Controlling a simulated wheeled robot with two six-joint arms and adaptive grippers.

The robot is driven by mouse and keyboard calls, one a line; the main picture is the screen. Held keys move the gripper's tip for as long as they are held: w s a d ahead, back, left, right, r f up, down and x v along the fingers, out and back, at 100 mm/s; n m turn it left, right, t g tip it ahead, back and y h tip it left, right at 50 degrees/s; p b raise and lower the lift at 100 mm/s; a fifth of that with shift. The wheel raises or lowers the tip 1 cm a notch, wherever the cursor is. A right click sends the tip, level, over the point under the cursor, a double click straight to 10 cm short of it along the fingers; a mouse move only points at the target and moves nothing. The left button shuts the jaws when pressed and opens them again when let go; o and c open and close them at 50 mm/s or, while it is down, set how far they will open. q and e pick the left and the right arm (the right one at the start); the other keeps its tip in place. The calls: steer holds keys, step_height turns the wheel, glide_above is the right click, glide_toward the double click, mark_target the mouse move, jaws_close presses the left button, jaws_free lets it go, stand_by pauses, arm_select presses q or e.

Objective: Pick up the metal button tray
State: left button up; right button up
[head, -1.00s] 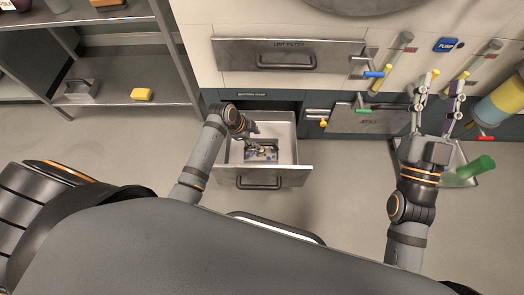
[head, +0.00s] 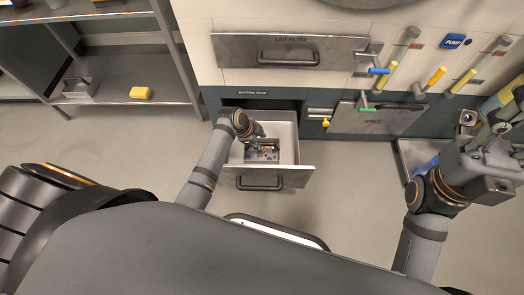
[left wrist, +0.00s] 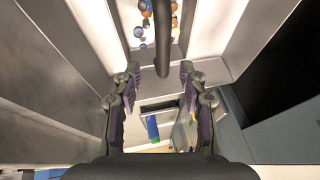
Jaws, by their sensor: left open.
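The metal button tray (head: 262,157) lies inside the open bottom drawer (head: 290,133) in the head view. My left gripper (head: 255,136) is over the tray and partly covers it. In the left wrist view the two fingers of my left gripper (left wrist: 158,85) stand apart with nothing clasped. A dark handle bar (left wrist: 163,45) comes down between them from the top. Several small coloured buttons (left wrist: 145,25) show beyond it. My right gripper (head: 495,145) is at the right edge of the head view, its fingertips too unclear to judge.
The drawer front (head: 268,178) with its handle sticks out toward me. A closed lint filter panel (head: 290,50) is above. Levers with coloured grips (head: 437,76) line the wall. A floor tray (head: 415,152) is at right. A shelf with a yellow block (head: 140,93) is at left.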

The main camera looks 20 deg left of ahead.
mark_target(265, 143)
arm_select(q)
steer(key=b+x, duration=0.4)
steer(key=shift+w+a+f, duration=0.1)
steer(key=shift+w+f, duration=0.1)
steer(key=shift+f, duration=0.25)
steer(key=shift+w+f, duration=0.1)
steer(key=shift+f, duration=0.15)
steer(key=shift+r, duration=0.2)
jaws_close()
